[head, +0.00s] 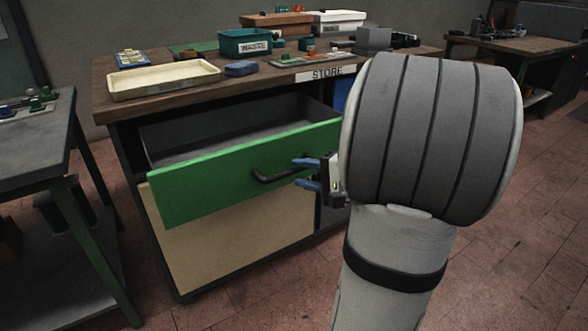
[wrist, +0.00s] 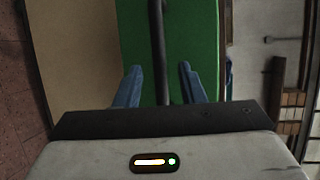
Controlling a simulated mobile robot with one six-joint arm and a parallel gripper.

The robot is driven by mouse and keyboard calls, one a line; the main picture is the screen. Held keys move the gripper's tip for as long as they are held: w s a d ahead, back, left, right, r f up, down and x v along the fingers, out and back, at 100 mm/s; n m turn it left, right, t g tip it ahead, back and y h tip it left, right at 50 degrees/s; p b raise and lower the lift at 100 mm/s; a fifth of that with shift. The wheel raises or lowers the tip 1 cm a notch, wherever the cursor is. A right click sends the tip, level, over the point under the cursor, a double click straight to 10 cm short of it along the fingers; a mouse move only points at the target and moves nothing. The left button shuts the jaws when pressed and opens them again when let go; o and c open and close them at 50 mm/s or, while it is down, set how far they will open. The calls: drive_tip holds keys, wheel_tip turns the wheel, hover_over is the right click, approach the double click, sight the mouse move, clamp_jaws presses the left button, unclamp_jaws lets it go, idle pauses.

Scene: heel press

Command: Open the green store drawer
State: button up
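The green store drawer (head: 230,175) stands pulled out of the wooden-topped bench under the STORE label (head: 325,74); its inside looks empty. Its dark bar handle (head: 268,178) is on the green front, which also fills the middle of the wrist view (wrist: 200,30). My gripper (head: 299,173) is at the right part of the handle, its two blue fingers apart. In the wrist view the handle (wrist: 158,40) runs between the open fingers (wrist: 160,67), with a gap showing on each side. The handle's right end is partly hidden by the fingers in the head view.
A beige panel (head: 225,235) is below the drawer. A cream tray (head: 165,80), a blue block (head: 241,69) and a green WASTE bin (head: 240,44) are on the bench top. A grey table (head: 35,140) stands at the left. Bare tiled floor (head: 260,295) lies in front.

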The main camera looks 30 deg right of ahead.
drive_tip(key=shift+p+v, duration=0.4)
drive_tip(key=shift+v, duration=1.8)
drive_tip(key=s+a+r+n+g+y+p, duration=0.1)
drive_tip(key=s+a+r+n+g+p, duration=0.15)
drive_tip(key=a+r+g+p, duration=0.4)
drive_tip(key=s+a+r+n+g+p, duration=0.2)
drive_tip(key=a+r+n+g+p, duration=0.15)
drive_tip(key=a+p, duration=0.6)
drive_tip(key=s+a+r+n+g+h+p, duration=0.1)
drive_tip(key=s+a+r+n+h+p, duration=0.1)
drive_tip(key=r+p, duration=0.5)
drive_tip(key=s+a+r+n+h+p, duration=0.3)
drive_tip(key=r+n+h+p, duration=0.2)
drive_tip(key=r+n+p, duration=0.1)
drive_tip(key=shift+s+r+g+p, duration=0.35)
drive_tip(key=shift+r+g+p, duration=0.05)
drive_tip(key=shift+p, duration=0.25)
